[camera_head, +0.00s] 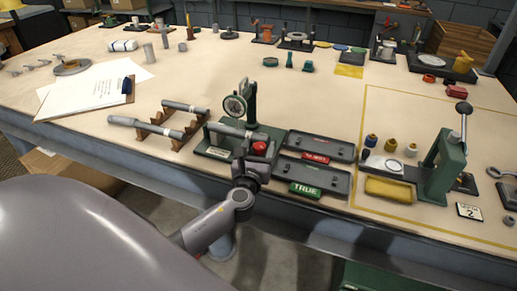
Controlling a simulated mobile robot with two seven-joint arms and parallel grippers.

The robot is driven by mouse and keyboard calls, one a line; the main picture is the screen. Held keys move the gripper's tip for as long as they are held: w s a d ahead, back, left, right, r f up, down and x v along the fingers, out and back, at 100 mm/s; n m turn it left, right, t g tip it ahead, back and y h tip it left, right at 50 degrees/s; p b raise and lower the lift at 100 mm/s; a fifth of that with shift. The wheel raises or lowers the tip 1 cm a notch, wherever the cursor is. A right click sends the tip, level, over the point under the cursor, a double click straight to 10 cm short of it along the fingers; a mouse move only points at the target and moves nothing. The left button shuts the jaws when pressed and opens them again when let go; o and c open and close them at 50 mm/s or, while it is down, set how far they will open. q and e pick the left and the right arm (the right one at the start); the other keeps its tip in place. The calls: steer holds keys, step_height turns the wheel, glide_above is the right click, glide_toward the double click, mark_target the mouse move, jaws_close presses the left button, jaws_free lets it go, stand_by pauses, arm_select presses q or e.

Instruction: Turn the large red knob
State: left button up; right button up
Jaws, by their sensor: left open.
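A round red knob (260,148) sits at the front of the table, at the right side of a green gauge stand (250,103) with a round dial. My left gripper (255,165) is open, just in front of and below the knob in the picture. Its dark fingers are small and overlap the knob's lower edge, so I cannot tell whether they touch it or are around it. My right gripper is not in view.
A grey shaft (238,131) lies across the gauge stand. Two dark trays (315,146) with red and green labels lie to the right. A rack with shafts (170,125) stands to the left. A green lever press (440,165) stands at the right. The table's middle is mostly clear.

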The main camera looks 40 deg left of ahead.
arm_select(q)
steer(key=c, duration=1)
steer(key=shift+w+d+n+g+y, duration=0.15)
steer(key=shift+n+g+y, duration=0.35)
steer(key=shift+n+y, duration=0.45)
steer(key=shift+c, duration=0.2)
steer(key=shift+d+n+g+y+b, duration=0.1)
steer(key=shift+n+g+y+b, duration=0.6)
steer(key=shift+n+g+y, duration=1.15)
steer(key=shift+m+t+y, duration=0.3)
steer(key=shift+m+t, duration=0.05)
steer(key=shift+m, duration=0.05)
steer(key=o, duration=1)
steer(key=shift+o, duration=0.2)
steer(key=shift+d, duration=0.1)
